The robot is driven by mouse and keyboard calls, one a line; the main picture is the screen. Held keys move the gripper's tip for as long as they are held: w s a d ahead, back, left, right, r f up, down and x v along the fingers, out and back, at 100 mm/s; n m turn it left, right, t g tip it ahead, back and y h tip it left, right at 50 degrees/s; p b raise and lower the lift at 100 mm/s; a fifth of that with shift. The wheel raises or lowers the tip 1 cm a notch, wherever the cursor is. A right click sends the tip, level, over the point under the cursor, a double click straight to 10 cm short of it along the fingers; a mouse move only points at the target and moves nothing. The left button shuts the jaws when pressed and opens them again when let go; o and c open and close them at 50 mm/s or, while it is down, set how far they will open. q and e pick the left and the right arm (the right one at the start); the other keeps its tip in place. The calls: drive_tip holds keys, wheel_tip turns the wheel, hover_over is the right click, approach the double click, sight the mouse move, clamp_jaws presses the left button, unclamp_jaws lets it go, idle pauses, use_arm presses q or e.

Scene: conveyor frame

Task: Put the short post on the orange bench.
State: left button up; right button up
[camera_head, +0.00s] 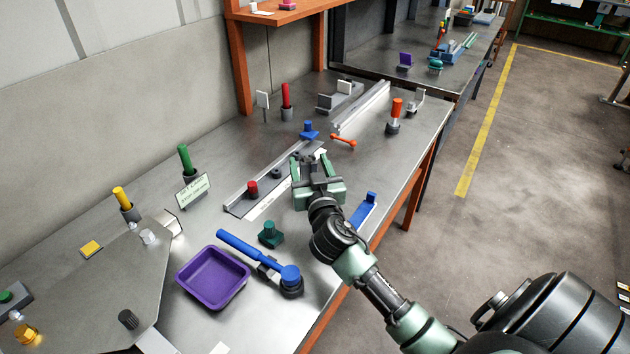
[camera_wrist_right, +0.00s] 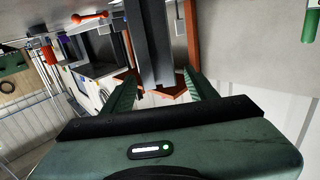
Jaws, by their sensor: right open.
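The orange bench (camera_head: 385,165) has a grey metal top with orange legs and edge and fills the middle of the head view. My right gripper (camera_head: 315,165) is over it, near the end of a long metal rail. In the right wrist view its two green fingers (camera_wrist_right: 160,92) are apart. A dark grey bar (camera_wrist_right: 152,45), which may be the short post, shows between and beyond them. I cannot tell whether it touches either finger. In the head view the gripper hides most of that spot. My left gripper is not in view.
A rail (camera_head: 240,198) lies left of the gripper and another rail (camera_head: 362,108) beyond it. A purple tray (camera_head: 212,278), a blue-handled tool (camera_head: 245,248) and an orange wrench (camera_head: 344,141) lie nearby. Coloured posts stand in holders along the back. Bare metal shows right of the wrench.

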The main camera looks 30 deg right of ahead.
drive_tip(key=b+v, duration=0.1)
drive_tip(key=v, duration=0.9)
